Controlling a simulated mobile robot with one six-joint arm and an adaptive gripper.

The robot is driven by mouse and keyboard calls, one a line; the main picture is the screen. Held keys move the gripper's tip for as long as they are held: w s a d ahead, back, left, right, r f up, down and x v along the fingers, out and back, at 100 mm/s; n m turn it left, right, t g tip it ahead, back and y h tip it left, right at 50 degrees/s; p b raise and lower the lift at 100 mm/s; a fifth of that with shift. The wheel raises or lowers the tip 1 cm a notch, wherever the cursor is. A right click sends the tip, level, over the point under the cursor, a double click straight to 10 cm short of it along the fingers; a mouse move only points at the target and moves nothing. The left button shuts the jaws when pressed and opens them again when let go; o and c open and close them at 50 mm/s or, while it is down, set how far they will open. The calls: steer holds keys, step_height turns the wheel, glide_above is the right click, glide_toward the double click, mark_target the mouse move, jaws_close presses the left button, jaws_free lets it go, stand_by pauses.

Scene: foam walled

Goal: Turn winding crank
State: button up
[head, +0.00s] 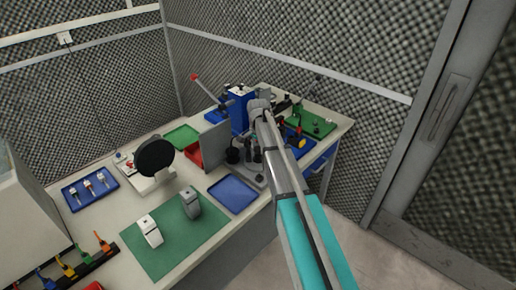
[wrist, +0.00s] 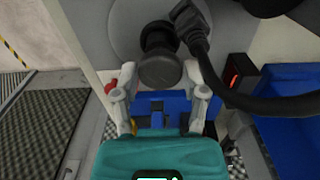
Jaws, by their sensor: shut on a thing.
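A dark round crank knob (wrist: 158,68) stands out from a grey disc (wrist: 122,32) in the wrist view. My gripper (wrist: 160,80) has one pale finger on each side of the knob and is shut on it. In the head view my arm reaches over the bench to the winding device, whose upright grey plate (head: 214,144) and grey base (head: 254,178) show. My gripper's fingers and the crank are hard to make out there, partly hidden by my arm.
A blue tray (head: 234,194) and a green mat (head: 165,246) lie on the bench near the device. A blue press (head: 238,108) with a red-tipped lever stands behind. A black cable (wrist: 245,100) passes close to the right finger. Foam walls enclose the bench.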

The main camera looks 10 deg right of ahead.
steer(key=shift+s+m, duration=0.1)
steer(key=shift+m, duration=11.2)
steer(key=shift+m, duration=0.4)
steer(key=o, duration=1.1)
steer(key=shift+o, duration=0.2)
